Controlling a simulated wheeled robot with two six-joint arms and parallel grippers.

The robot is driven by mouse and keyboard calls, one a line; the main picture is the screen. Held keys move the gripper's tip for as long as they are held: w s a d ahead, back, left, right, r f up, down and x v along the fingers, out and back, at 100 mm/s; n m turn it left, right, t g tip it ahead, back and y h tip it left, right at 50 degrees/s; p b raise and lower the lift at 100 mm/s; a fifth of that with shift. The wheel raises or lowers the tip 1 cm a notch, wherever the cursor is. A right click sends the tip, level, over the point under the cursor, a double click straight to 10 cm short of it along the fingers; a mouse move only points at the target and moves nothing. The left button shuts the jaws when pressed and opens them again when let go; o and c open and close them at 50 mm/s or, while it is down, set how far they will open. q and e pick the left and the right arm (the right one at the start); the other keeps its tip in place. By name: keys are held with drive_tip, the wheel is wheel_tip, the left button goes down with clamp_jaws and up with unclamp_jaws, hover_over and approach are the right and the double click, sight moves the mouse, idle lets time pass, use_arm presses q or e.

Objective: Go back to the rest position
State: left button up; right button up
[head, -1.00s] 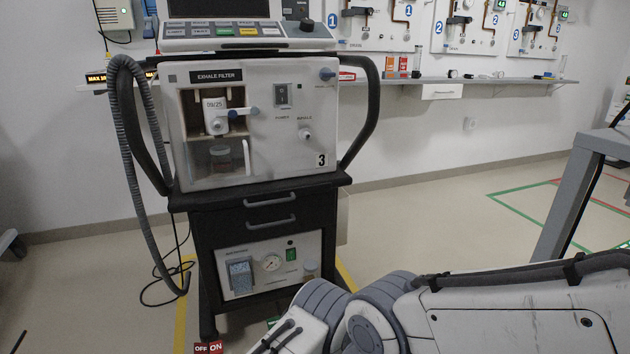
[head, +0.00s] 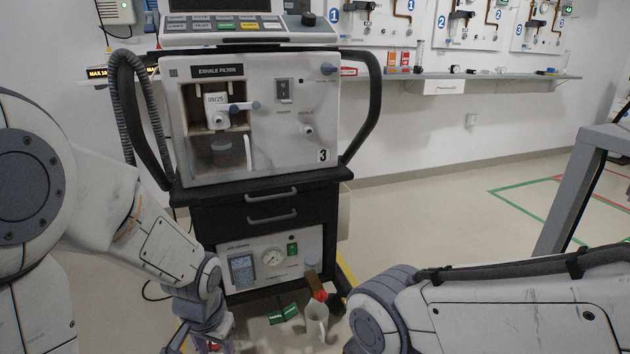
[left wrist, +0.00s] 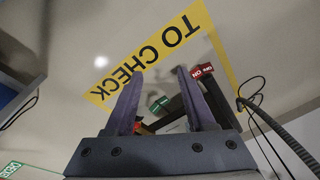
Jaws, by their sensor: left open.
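My left arm comes in from the left in the head view and reaches down in front of the ventilator cart. Its gripper is mostly cut off at the bottom edge. In the left wrist view the left gripper (left wrist: 160,73) is open, its two dark fingers apart with nothing held between them. It points toward the floor. My right arm lies across the lower right of the head view; its gripper is out of view. The ventilator (head: 262,118), marked 3, stands upright on its black cart (head: 262,206), apart from my right arm.
Green tags (head: 283,314) and a white jug-like container (head: 316,320) are low by the cart. Yellow TO CHECK floor marking (left wrist: 155,55) and red tags (left wrist: 203,70) show in the wrist view. A grey frame (head: 575,190) stands at right. The floor (head: 440,215) between is clear.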

use_arm(q)
drive_tip(key=s+d+r+m+g+h+p, duration=0.1)
drive_tip(key=s+d+r+m+p, duration=0.1)
drive_tip(key=s+d+r+p, duration=0.65)
drive_tip(key=s+d+r+m+h+p, duration=0.1)
drive_tip(key=s+d+r+m+p, duration=0.3)
drive_tip(key=s+r, duration=0.5)
wheel_tip(320, 180, up, 40)
drive_tip(key=w+d+n+p, duration=0.1)
drive_tip(key=w+d+p, duration=0.1)
drive_tip(key=p, duration=3.5)
drive_tip(key=shift+w+d+f, duration=0.15)
drive_tip(key=shift+w+f, duration=0.05)
drive_tip(key=shift+f, duration=0.05)
